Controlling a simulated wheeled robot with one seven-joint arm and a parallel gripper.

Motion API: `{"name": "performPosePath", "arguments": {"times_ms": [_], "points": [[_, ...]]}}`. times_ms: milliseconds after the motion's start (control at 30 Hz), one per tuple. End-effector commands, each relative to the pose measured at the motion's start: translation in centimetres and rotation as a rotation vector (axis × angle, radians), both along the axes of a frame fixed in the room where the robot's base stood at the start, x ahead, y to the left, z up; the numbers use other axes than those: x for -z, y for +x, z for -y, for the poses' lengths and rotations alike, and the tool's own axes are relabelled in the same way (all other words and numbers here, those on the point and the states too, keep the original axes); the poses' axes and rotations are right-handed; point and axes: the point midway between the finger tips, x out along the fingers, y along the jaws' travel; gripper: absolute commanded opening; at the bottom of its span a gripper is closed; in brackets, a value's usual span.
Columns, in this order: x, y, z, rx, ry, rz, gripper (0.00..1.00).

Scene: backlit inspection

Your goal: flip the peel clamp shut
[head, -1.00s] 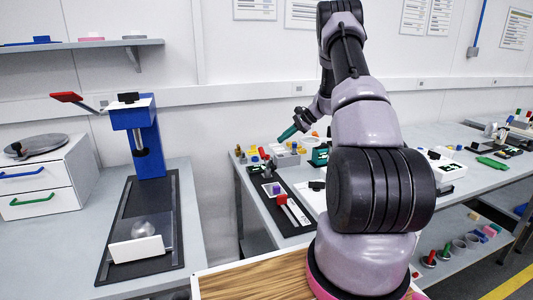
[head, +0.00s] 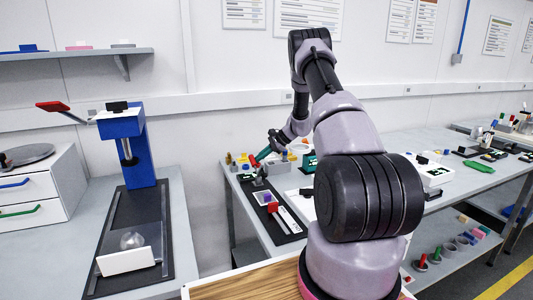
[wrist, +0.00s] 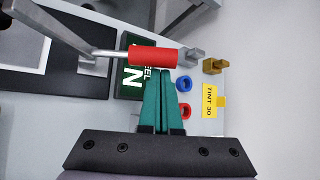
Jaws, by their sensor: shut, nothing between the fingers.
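The peel clamp's lever (wrist: 62,32) is a grey metal bar with a red grip (wrist: 153,57) at its end, seen in the upper left of the wrist view. In the head view the red grip (head: 263,154) is small and stands raised over the bench, beside my gripper (head: 256,161). My gripper (wrist: 163,73) has teal fingers, closed together and empty. Their tips meet the lower edge of the red grip in the wrist view; I cannot tell whether they touch it. The clamp's base is hard to make out.
A green sign (wrist: 130,80) lies beyond the fingers. A blue press (head: 135,150) stands on the left bench.

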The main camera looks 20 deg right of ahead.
Motion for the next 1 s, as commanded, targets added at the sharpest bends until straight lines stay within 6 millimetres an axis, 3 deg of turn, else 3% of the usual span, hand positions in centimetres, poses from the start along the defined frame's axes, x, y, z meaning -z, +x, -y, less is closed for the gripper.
{"name": "performPosePath", "arguments": {"times_ms": [233, 1000], "points": [[0.98, 0.54, -0.95, -0.001, 0.0, 0.001, 0.0], [0.41, 0.2, -0.93, 0.001, 0.0, 0.071, 0.0]]}}
